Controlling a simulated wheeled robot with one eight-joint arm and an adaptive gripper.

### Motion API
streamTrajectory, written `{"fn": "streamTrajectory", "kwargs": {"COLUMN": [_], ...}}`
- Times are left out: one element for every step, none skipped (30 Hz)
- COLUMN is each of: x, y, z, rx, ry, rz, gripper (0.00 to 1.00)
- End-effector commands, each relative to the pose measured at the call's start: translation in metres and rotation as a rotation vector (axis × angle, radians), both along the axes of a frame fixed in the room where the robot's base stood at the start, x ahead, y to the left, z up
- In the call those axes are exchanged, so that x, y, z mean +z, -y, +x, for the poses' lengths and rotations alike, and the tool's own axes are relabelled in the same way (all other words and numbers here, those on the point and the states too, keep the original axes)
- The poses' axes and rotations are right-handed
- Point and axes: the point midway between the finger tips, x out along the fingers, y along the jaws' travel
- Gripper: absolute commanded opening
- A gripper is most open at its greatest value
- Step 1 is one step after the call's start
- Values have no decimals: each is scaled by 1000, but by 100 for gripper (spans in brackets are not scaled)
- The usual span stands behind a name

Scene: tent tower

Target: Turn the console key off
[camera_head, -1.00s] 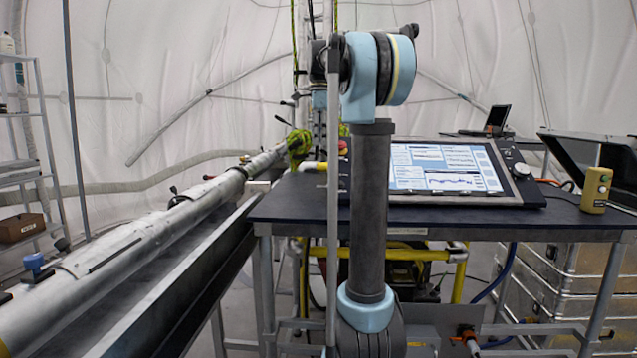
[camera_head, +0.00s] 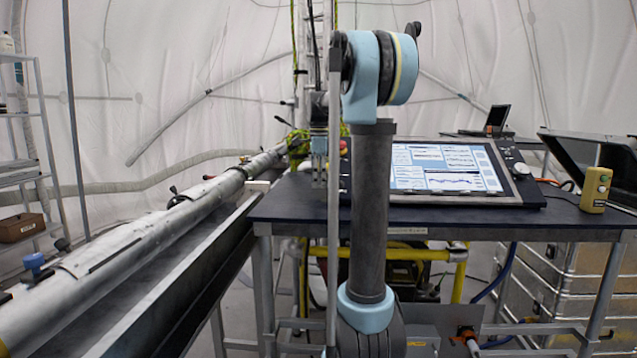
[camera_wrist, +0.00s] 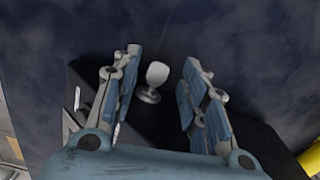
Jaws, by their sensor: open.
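A pale grey key (camera_wrist: 155,80) with a flat, rounded head stands on a round base on a dark surface in the wrist view. My gripper (camera_wrist: 162,56) is open, with one blue-padded finger on each side of the key and clear gaps to it. In the head view my gripper (camera_head: 319,178) hangs at the left end of the console (camera_head: 445,170), pointing down. The key cannot be made out there; my arm covers that part of the console.
The console stands on a dark table (camera_head: 285,205). A red button (camera_head: 343,147) is close to my gripper. A yellow control box (camera_head: 596,190) is at the right. A long metal tube (camera_head: 150,235) runs along the left.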

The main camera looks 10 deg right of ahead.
Motion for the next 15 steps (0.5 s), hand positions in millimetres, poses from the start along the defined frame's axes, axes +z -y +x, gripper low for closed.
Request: {"fn": "streamTrajectory", "kwargs": {"x": [-2, -3, -3, -3, -3, -3, -3, -3, -3, -3, -3, -3, -3, -3, -3], "y": [0, 0, 0, 0, 0, 0, 0, 0, 0, 0, 0, 0, 1, 1, 1], "z": [0, 0, 0, 0, 0, 0, 0, 0, 0, 0, 0, 0, 0, 0, 0], "rx": [0, 0, 0, 0, 0, 0, 0, 0, 0, 0, 0, -1, -1, -1, -1], "ry": [0, 0, 0, 0, 0, 0, 0, 0, 0, 0, 0, 0, 0, 0, 0], "rz": [0, 0, 0, 0, 0, 0, 0, 0, 0, 0, 0, 0, 0, 0, 0], "gripper": [40, 40, 40, 40, 40, 40, 40, 40, 40, 40, 33, 24, 18, 11, 2]}}
